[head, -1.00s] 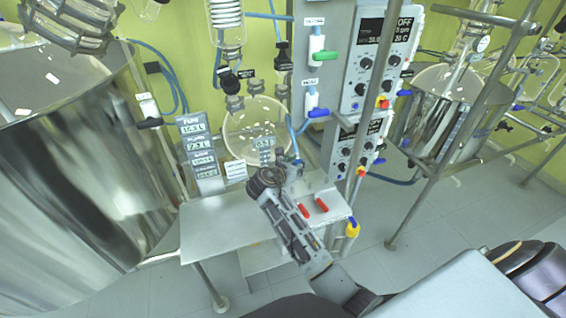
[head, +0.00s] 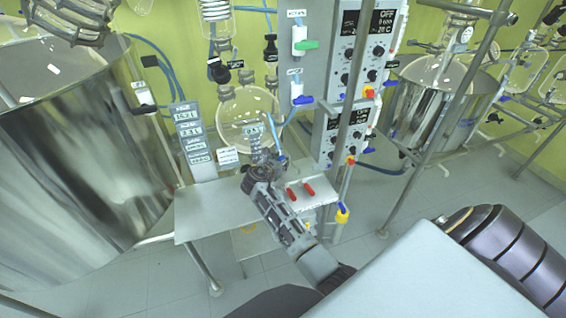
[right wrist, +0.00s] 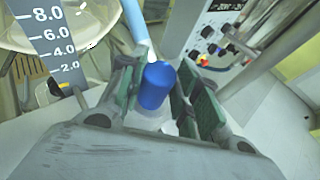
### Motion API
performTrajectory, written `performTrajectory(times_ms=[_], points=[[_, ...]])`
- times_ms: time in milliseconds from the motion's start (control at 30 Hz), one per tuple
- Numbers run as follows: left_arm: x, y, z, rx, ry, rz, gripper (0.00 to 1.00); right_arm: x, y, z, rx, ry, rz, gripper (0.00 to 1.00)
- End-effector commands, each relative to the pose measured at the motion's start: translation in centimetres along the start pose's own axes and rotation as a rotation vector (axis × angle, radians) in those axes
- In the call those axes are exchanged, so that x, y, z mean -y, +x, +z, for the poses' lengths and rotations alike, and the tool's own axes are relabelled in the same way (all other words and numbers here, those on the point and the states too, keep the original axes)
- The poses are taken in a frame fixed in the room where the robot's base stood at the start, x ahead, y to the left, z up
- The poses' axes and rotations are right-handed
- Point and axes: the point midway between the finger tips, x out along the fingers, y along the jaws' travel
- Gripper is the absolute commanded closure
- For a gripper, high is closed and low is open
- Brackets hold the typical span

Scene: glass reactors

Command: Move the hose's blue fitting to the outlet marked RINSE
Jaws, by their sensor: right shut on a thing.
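The hose's blue fitting (right wrist: 155,86) sits between the two fingers of my right gripper in the right wrist view, which is shut on it. A light blue hose (right wrist: 136,22) runs upward from behind the fitting. In the head view my right gripper (head: 272,166) is above the grey shelf, in front of the round flask. Two labelled outlets stand on the grey panel: one with a green handle (head: 308,45) and, below it, one with a blue handle (head: 302,99). Their labels are too small to read.
The grey shelf (head: 205,215) holds red-handled parts (head: 309,189) right of my gripper. A large steel vessel (head: 90,150) fills the left. A post (head: 350,120) stands right of the outlets.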

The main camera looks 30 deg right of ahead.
Motion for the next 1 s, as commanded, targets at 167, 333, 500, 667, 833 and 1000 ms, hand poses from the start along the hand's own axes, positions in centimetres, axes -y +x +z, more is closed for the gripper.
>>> performTrajectory(times_ms=[167,333,500,667,833,1000], points=[[0.03,0.00,-0.20,-0.002,0.000,0.000,1.00,-0.37,-0.03,0.17,0.002,0.000,0.002,1.00],[0.06,0.01,-0.31,-0.004,-0.001,-0.001,1.00,-0.34,-0.03,0.17,0.002,0.001,0.000,1.00],[0.04,0.02,-0.18,-0.002,-0.001,0.000,1.00,-0.33,-0.03,0.16,0.002,0.001,0.000,1.00],[0.02,0.14,0.02,0.000,-0.001,0.000,1.00,-0.33,0.00,0.07,0.002,0.001,0.000,1.00],[0.02,0.47,0.09,0.001,-0.001,0.000,1.00,-0.34,0.09,-0.16,0.002,0.002,0.000,1.00],[0.01,0.96,0.20,0.002,-0.001,0.000,1.00,-0.34,0.22,-0.50,0.002,0.002,0.000,1.00]])
